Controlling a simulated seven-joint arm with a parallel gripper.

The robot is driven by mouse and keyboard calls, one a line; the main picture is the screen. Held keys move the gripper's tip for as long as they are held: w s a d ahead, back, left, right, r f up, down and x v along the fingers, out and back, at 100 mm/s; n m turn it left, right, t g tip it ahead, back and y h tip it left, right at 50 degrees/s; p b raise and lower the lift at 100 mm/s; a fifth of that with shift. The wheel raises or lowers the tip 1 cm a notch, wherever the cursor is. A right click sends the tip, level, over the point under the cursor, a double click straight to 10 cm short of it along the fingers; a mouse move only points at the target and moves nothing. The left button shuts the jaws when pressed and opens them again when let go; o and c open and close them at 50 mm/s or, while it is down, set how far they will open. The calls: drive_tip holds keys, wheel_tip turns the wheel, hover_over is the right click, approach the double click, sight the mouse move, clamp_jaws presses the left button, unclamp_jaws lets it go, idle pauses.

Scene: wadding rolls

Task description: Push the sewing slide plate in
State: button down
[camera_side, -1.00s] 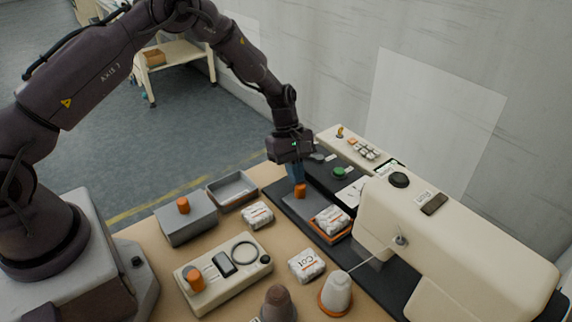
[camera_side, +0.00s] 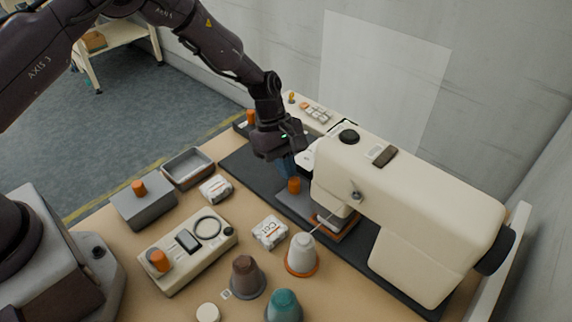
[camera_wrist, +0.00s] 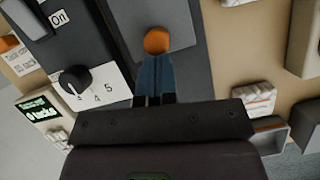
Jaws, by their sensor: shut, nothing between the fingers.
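The slide plate (camera_side: 291,201) is a grey sheet with an orange knob (camera_side: 294,185), lying on the dark bed of the cream sewing machine (camera_side: 420,190). Its far end, with an orange-edged holder (camera_side: 346,236) and a white wadding roll (camera_side: 334,221), is under the machine head, which partly hides them. My gripper (camera_side: 288,172) is shut and empty, its blue fingers pointing down just behind the knob. In the wrist view the closed fingertips (camera_wrist: 156,58) meet the knob (camera_wrist: 157,40) or nearly so; contact is hard to tell.
Wadding packs (camera_side: 270,232) and (camera_side: 215,188), a thread cone (camera_side: 302,255), an open grey bin (camera_side: 188,168), a grey box (camera_side: 144,203) and a cream control box (camera_side: 190,255) stand in front. A dial (camera_wrist: 75,80) is beside the bed.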

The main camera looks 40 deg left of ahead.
drive_tip(key=a, duration=0.3)
drive_tip(key=shift+w+a, duration=0.15)
drive_tip(key=shift+w, duration=0.15)
drive_tip(key=v, duration=0.9)
drive_tip(key=s+a+r+m+t+y, duration=0.2)
drive_tip(key=s+r+m+t, duration=0.1)
drive_tip(key=s+r+m, duration=0.5)
drive_tip(key=s+a+r+m+t+y, duration=0.2)
drive_tip(key=s+r+m, duration=0.6)
drive_tip(key=s+r, duration=0.6)
drive_tip(key=s+a+t, duration=0.1)
drive_tip(key=s, duration=0.5)
